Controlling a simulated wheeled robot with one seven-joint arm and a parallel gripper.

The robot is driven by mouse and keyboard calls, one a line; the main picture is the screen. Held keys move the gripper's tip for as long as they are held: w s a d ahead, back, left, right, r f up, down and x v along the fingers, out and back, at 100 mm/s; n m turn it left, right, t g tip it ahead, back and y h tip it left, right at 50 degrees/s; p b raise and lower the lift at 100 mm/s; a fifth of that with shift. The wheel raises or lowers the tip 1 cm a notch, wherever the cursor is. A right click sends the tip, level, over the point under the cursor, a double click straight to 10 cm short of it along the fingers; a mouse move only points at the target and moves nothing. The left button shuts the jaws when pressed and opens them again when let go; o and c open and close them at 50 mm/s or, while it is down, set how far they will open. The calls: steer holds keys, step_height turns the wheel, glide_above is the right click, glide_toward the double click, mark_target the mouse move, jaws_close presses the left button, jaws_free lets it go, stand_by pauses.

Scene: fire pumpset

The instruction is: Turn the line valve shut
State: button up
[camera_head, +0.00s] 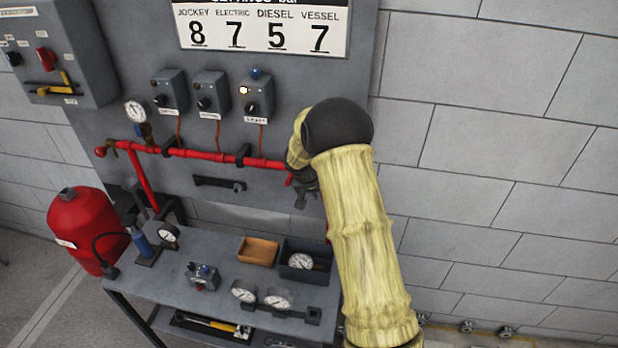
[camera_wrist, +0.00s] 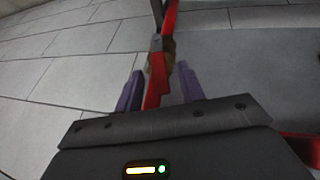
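The line valve is seen in the wrist view as a red lever (camera_wrist: 155,82) in front of a brass-coloured body (camera_wrist: 169,48) on a red pipe. My gripper (camera_wrist: 159,84) is open, with one purple finger on each side of the lever. A gap shows on the right of the lever; on the left the finger is very close, and I cannot tell whether it touches. In the head view my gripper (camera_head: 303,196) is at the right end of the red pipe (camera_head: 212,156). My arm hides most of the valve there.
A grey bench (camera_head: 222,297) below carries gauges, a wooden tray (camera_head: 258,251) and a dark bin (camera_head: 290,271). Control boxes (camera_head: 256,99) are above the pipe. A red cylinder (camera_head: 82,225) stands at left. The block wall (camera_head: 500,160) at right is clear.

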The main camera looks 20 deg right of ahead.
steer(key=b+v, duration=0.3)
steer(key=v, duration=1.2)
steer(key=shift+a+r, duration=0.2)
steer(key=shift+r, duration=0.1)
steer(key=shift+s, duration=0.15)
steer(key=c, duration=0.4)
steer(key=shift+s+f, duration=0.1)
steer(key=shift+s, duration=0.15)
steer(key=shift+c, duration=1.4)
steer(key=s+f+n+y, duration=0.1)
steer(key=s+f, duration=0.1)
steer(key=s, duration=0.6)
steer(key=s+a+f+n+y, duration=0.1)
steer(key=s+f+n+y, duration=0.1)
steer(key=s, duration=0.6)
steer(key=s+f+n+y, duration=0.1)
steer(key=s+f, duration=0.2)
steer(key=s, duration=0.6)
steer(key=shift+a+f+n+y, duration=0.15)
steer(key=shift+a+n+y, duration=0.15)
steer(key=shift+a+n, duration=0.1)
jaws_close()
steer(key=shift+w, duration=0.1)
